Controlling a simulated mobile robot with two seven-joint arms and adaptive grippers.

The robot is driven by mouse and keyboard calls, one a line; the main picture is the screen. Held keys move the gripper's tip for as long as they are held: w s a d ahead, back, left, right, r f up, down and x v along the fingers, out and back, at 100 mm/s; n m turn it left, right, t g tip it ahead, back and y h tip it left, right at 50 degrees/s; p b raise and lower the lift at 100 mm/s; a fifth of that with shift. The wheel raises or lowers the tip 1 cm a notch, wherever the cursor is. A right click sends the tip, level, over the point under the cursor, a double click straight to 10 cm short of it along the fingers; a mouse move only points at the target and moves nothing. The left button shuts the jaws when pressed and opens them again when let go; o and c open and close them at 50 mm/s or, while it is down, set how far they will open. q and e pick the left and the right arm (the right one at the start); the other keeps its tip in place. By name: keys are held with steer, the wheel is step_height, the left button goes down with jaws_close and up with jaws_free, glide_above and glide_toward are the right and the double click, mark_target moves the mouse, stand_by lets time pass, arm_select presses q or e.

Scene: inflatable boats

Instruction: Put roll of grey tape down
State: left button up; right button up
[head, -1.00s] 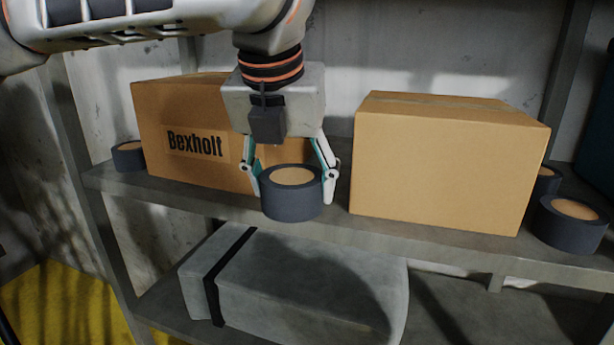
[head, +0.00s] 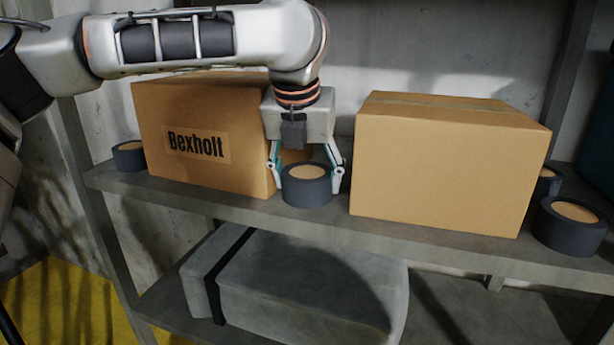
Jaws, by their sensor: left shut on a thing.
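A roll of grey tape (head: 307,192) with a tan core is between the fingers of my left gripper (head: 307,181), which is shut on it. The roll is upright with its flat side up, in the gap between two cardboard boxes. It is at the level of the shelf board (head: 240,207), near its front edge. I cannot tell whether its underside touches the board. My right gripper is not in view.
A box marked Bexholt (head: 200,169) stands left of the gap and a plain box (head: 440,170) right of it. Other tape rolls sit at the left end (head: 128,158) and right end (head: 569,228). A grey case (head: 300,290) lies on the lower shelf.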

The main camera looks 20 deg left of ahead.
arm_select(q)
steer(key=o, duration=1)
steer(key=shift+f, duration=0.1)
steer(key=shift+c, duration=0.2)
steer(key=shift+r, duration=0.45)
steer(key=v, duration=1.1)
steer(key=shift+s+r, duration=0.2)
steer(key=shift+s, duration=0.05)
steer(key=shift+d, duration=0.1)
steer(key=shift+f, duration=0.1)
